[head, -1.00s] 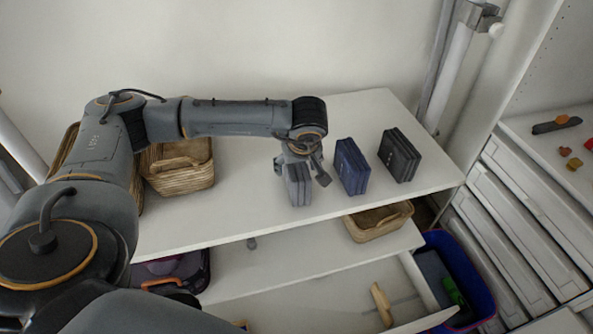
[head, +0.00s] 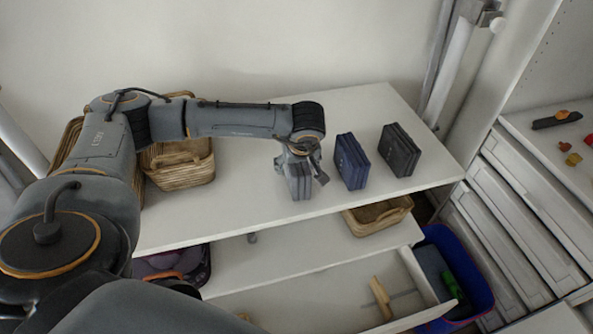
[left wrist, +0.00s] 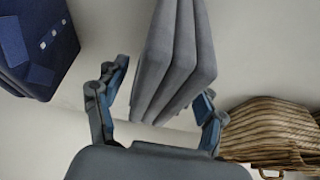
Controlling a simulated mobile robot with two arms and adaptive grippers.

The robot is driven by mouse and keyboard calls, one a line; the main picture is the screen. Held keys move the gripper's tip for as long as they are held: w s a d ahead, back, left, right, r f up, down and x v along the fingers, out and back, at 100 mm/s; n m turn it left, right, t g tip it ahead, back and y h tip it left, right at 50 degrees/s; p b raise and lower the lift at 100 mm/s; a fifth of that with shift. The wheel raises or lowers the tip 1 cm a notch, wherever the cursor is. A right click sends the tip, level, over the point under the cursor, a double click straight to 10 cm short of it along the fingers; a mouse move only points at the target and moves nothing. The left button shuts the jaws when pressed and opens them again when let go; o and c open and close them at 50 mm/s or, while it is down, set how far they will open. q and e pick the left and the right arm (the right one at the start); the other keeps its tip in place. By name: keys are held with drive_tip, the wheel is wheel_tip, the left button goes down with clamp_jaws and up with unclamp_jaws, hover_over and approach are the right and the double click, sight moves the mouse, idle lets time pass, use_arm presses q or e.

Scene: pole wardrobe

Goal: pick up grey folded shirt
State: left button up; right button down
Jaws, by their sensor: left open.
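The grey folded shirt (head: 300,184) stands upright on its edge on the white shelf, leftmost of the three folded items in the head view. My left gripper (head: 301,172) is above and around its top. In the left wrist view the shirt (left wrist: 178,60) reaches in between the open fingers of my gripper (left wrist: 157,105), one finger on each side. A gap shows at the left finger; the right finger is close to the shirt, and I cannot tell if it touches. My right gripper is not in view.
A navy folded shirt (head: 351,162) stands just right of the grey one, also seen in the left wrist view (left wrist: 38,45). A black folded shirt (head: 399,150) stands further right. A wicker basket (head: 180,172) is at left. The front shelf (head: 235,208) is bare.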

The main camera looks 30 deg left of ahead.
use_arm(q)
drive_tip(key=shift+f, duration=0.1)
idle(0.3)
drive_tip(key=c, duration=1.4)
drive_tip(key=shift+o, duration=0.2)
